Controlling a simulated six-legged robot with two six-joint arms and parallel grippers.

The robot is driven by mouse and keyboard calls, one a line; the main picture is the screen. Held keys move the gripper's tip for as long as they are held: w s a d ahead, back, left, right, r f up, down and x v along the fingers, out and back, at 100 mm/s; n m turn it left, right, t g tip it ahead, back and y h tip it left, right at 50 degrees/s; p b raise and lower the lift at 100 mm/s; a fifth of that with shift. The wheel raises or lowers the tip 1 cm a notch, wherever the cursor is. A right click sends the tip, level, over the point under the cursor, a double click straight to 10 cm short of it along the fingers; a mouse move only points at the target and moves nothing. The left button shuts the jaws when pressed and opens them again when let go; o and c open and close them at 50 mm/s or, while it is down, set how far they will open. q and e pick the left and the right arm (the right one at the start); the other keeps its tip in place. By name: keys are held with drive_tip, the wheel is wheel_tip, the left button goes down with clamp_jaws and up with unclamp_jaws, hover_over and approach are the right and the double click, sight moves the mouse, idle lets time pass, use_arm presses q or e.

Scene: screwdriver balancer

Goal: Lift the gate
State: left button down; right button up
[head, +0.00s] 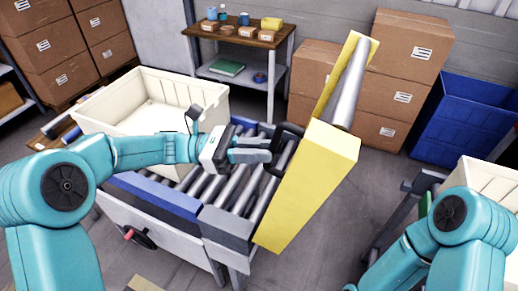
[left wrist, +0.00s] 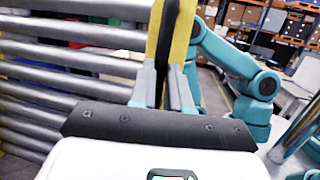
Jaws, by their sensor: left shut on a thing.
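The gate (head: 308,185) is a yellow frame with a grey metal roller (head: 349,88) along it. It stands tilted at the right end of the roller conveyor (head: 208,188), its upper end leaning to the right. A black handle (head: 291,129) is on its left side. My left gripper (head: 270,150) reaches in from the left and is shut on the handle. In the left wrist view its fingers (left wrist: 163,78) close around a dark bar, with yellow gate parts just beyond. My right arm shows at the lower right, but its gripper is out of sight.
A cream bin (head: 105,112) stands on the conveyor behind my left forearm. Another cream bin (head: 492,185) is at the right edge. Cardboard boxes (head: 402,58) and a blue crate (head: 468,125) stand behind. A wooden-topped table (head: 232,37) holds small items. Grey floor shows between.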

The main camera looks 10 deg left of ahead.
use_arm(q)
drive_tip(key=c, duration=1.1)
unclamp_jaws()
drive_tip(key=shift+d, duration=0.15)
drive_tip(key=b+v, duration=0.3)
drive_tip(key=v, duration=1.3)
drive_tip(key=shift+a, duration=0.2)
